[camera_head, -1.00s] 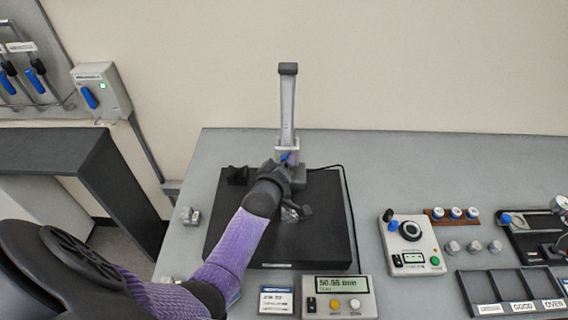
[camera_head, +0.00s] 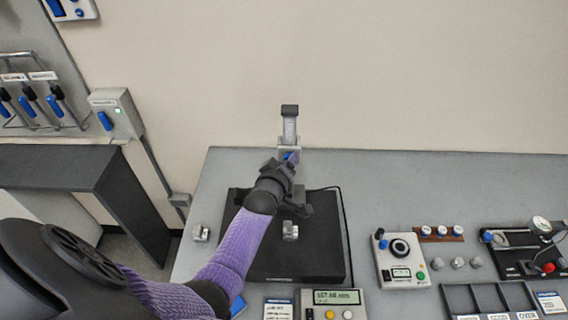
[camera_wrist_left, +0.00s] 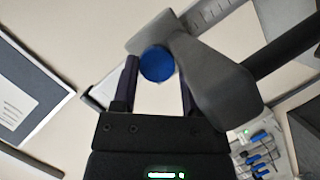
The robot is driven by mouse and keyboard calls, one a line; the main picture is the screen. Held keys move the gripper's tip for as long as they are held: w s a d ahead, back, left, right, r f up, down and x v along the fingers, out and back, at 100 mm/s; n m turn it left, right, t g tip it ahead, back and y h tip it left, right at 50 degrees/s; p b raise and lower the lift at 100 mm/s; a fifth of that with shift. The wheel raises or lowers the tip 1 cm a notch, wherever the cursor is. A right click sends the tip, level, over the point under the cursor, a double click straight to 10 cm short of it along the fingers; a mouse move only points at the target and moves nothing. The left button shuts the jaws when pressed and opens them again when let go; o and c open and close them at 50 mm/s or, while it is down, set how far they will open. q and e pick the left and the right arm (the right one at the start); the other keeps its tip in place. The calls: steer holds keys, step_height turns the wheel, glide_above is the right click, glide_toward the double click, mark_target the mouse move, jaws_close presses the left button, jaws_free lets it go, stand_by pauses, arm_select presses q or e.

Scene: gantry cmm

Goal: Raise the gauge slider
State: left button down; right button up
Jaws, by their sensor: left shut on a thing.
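The height gauge's column (camera_head: 290,125) stands upright at the back of a black plate (camera_head: 310,265). Its pale slider (camera_head: 287,150) sits high on the column, not far below the dark top cap. My left gripper (camera_head: 290,163) is at the slider, shut on its blue knob; the arm covers part of the slider and the lower column. In the left wrist view the round blue knob (camera_wrist_left: 157,64) shows between the two fingers, with the graduated column behind it. My right gripper is not in view.
A metal block (camera_head: 290,231) stands on the black plate, and another (camera_head: 200,233) on the bench to its left. A digital readout (camera_head: 334,298) sits at the front; its digits are unclear. A control box (camera_head: 402,262) and trays (camera_head: 490,298) lie to the right.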

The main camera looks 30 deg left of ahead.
arm_select(q)
steer(key=shift+w+d+r, duration=0.1)
steer(key=shift+r, duration=0.45)
steer(key=shift+f, duration=0.1)
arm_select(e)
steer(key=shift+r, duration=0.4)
arm_select(q)
steer(key=c, duration=0.6)
jaws_free()
steer(key=shift+o, duration=1.4)
steer(key=shift+d, duration=0.1)
steer(key=shift+o, duration=0.4)
steer(key=shift+w+d+f, duration=0.1)
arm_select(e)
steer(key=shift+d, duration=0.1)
